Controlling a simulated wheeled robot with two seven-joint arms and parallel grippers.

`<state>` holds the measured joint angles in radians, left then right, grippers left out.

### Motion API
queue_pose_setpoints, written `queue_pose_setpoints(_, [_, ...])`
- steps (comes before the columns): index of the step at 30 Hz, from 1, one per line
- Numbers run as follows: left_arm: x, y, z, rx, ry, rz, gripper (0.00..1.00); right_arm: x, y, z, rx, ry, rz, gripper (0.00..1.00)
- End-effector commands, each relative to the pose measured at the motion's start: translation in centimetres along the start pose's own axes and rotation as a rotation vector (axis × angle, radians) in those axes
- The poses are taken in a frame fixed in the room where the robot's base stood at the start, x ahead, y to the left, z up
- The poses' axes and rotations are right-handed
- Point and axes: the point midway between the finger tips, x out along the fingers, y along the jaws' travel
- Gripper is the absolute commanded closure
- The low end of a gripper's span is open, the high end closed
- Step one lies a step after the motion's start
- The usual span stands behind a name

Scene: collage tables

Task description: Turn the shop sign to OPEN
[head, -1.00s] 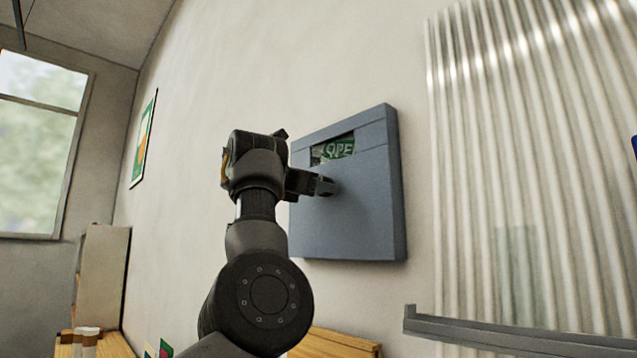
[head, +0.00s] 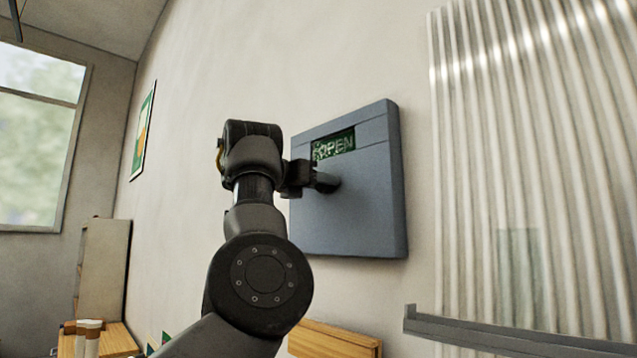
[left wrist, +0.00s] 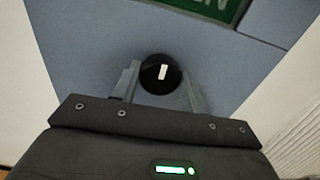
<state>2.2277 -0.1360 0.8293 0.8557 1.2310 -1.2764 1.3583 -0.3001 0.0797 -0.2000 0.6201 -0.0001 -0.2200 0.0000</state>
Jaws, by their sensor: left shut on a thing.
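The shop sign (head: 365,215) is a blue-grey square box on the wall. Its window (head: 334,146) shows OPEN in pale letters on green, and part of the green panel also shows in the left wrist view (left wrist: 215,8). My left gripper (head: 326,183) is at the box's front, just below the window. In the left wrist view its fingers stand on either side of a round black knob (left wrist: 162,74) with a white mark, and are shut on it. My right gripper is not in view.
A corrugated translucent panel (head: 540,170) stands to the right, with a grey rail (head: 500,335) below it. A wooden surface (head: 335,340) lies beneath the sign. A framed picture (head: 142,130) hangs on the wall at left.

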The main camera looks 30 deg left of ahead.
Motion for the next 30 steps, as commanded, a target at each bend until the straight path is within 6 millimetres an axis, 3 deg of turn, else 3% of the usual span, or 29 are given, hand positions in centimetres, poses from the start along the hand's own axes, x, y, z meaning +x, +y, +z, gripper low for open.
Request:
queue_pose_setpoints(3, [0.2,-0.1,-0.3,-0.006,0.005,-0.003,0.79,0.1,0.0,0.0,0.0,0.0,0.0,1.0])
queue_pose_setpoints(4, [0.2,-0.1,-0.3,-0.006,0.005,-0.003,0.55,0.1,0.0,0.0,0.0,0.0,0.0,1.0])
queue_pose_setpoints(9, [0.1,0.0,-0.2,-0.003,0.004,-0.002,0.35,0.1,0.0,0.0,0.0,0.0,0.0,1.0])
queue_pose_setpoints(20, [-0.7,0.1,-0.3,0.0,0.0,0.0,0.35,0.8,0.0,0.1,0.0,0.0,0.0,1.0])
queue_pose_setpoints(30, [-7.0,0.1,-0.7,0.001,-0.001,-0.001,0.35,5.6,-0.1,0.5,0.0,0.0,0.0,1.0])
